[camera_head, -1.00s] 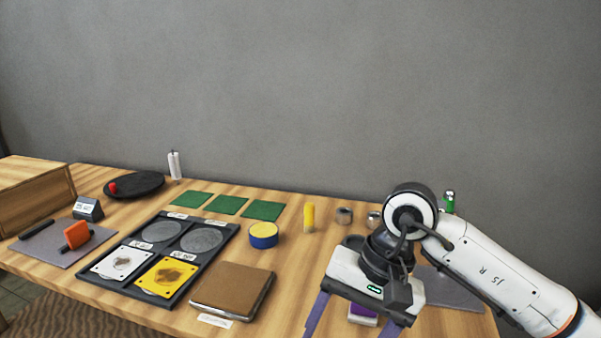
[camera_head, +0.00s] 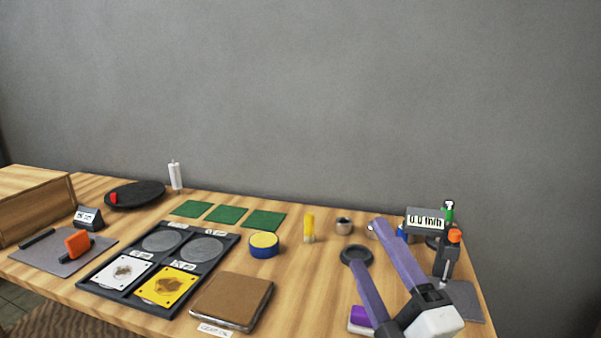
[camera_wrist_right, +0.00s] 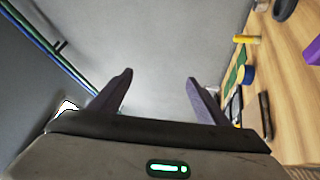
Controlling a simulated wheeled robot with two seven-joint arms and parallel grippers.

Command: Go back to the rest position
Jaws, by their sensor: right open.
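My right gripper (camera_head: 366,245) shows at the lower right of the head view, its two purple fingers spread wide and pointing up and left. In the right wrist view its fingers (camera_wrist_right: 160,78) are apart with nothing between them but grey wall or floor. It holds nothing and appears in front of the table's right part. My left gripper is not in view.
A purple-white block (camera_head: 360,318) lies near the gripper.

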